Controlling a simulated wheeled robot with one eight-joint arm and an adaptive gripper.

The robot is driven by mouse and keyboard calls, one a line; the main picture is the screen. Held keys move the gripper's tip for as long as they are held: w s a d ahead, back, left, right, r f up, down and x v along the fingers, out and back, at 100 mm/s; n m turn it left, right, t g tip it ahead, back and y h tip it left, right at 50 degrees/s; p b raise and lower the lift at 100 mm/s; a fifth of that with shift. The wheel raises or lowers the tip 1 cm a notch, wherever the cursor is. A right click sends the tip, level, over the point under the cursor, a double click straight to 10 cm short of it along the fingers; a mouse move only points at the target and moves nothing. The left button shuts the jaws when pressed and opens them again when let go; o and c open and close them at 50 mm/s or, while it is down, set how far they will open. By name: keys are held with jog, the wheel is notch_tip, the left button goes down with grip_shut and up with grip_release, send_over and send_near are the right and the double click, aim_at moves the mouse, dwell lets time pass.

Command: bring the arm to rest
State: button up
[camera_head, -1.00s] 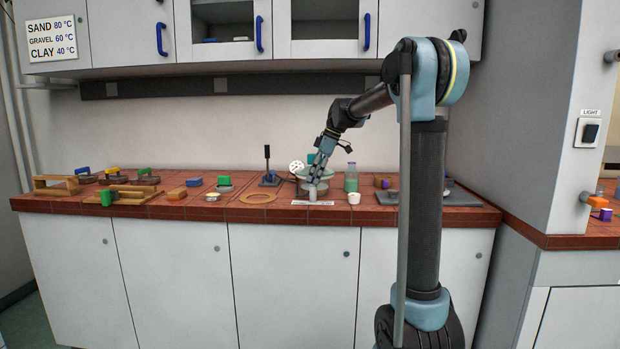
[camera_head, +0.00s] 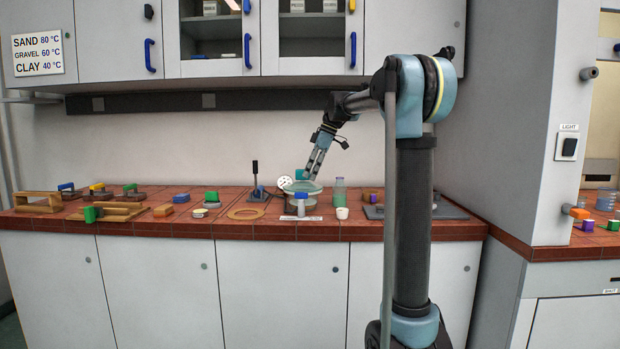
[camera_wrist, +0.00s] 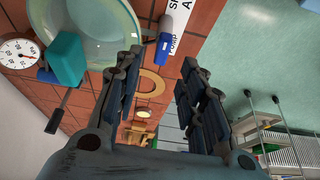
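My arm (camera_head: 412,200) stands at the right of the head view and reaches left over the tiled bench. My gripper (camera_head: 314,178) points down just above the glass dish with a teal handle (camera_head: 301,187). In the wrist view my gripper (camera_wrist: 160,72) has its two dark fingers well apart, with nothing between them. A small grey cylinder with a blue top (camera_head: 301,203) stands on the bench in front of the dish, clear of the fingers; it also shows in the wrist view (camera_wrist: 178,20).
A green-tinted bottle (camera_head: 339,190) and a white cup (camera_head: 342,213) stand right of the dish. A round dial gauge (camera_head: 284,183) and a flat wooden ring (camera_head: 246,213) are to its left. Several wooden tools lie further left. The air above the bench is free below the cabinets (camera_head: 204,60).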

jog(key=s+d+f+m+h, duration=0.1)
jog(key=s+d+f+m, duration=0.15)
jog(key=s, duration=0.35)
jog(key=s+d+f+m, duration=0.2)
jog(key=s+d, duration=0.2)
jog(key=s, duration=0.2)
jog(key=s+d+f+m+h, duration=0.1)
jog(key=s+d+f+m, duration=0.3)
jog(key=s+f, duration=0.5)
jog(key=s+d+f+m+t+h, duration=0.1)
jog(key=s+d+f+m, duration=0.3)
jog(key=s+f, duration=0.5)
jog(key=s+d+f+m+t+h, duration=0.1)
jog(key=s+d+f+m, duration=0.2)
jog(key=s+f, duration=0.6)
jog(key=shift+s+d+f+m, duration=0.15)
jog(key=shift+s+d+m, duration=0.25)
jog(key=shift+s+m, duration=0.6)
